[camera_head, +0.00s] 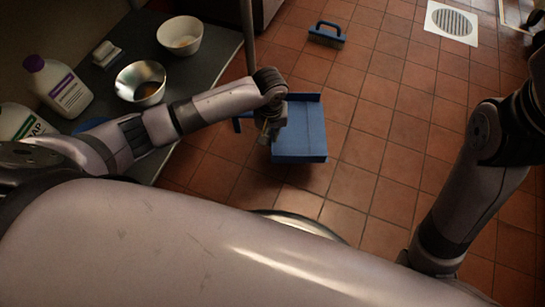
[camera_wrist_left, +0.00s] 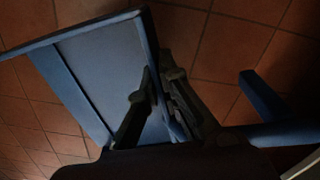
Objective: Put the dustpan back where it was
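The blue dustpan (camera_head: 306,128) is over the tiled floor right of the dark table, in the middle of the head view. Its flat pan (camera_wrist_left: 105,65) fills the upper left of the left wrist view, and its blue handle (camera_wrist_left: 265,100) sticks out at the right. My left gripper (camera_head: 271,128) is at the dustpan's left side. In the left wrist view its two fingers (camera_wrist_left: 163,85) straddle the pan's back wall, close against it on both sides. Whether the pan touches the floor is hard to tell. My right gripper is out of view; only that arm shows.
A blue brush (camera_head: 327,36) lies on the floor beyond the dustpan. The dark table (camera_head: 215,60) at left holds a white bowl (camera_head: 180,36), a metal bowl (camera_head: 140,82) and bottles (camera_head: 58,86). A table leg (camera_head: 248,35) stands nearby. A floor drain (camera_head: 452,22) is at top right. Floor tiles on the right are clear.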

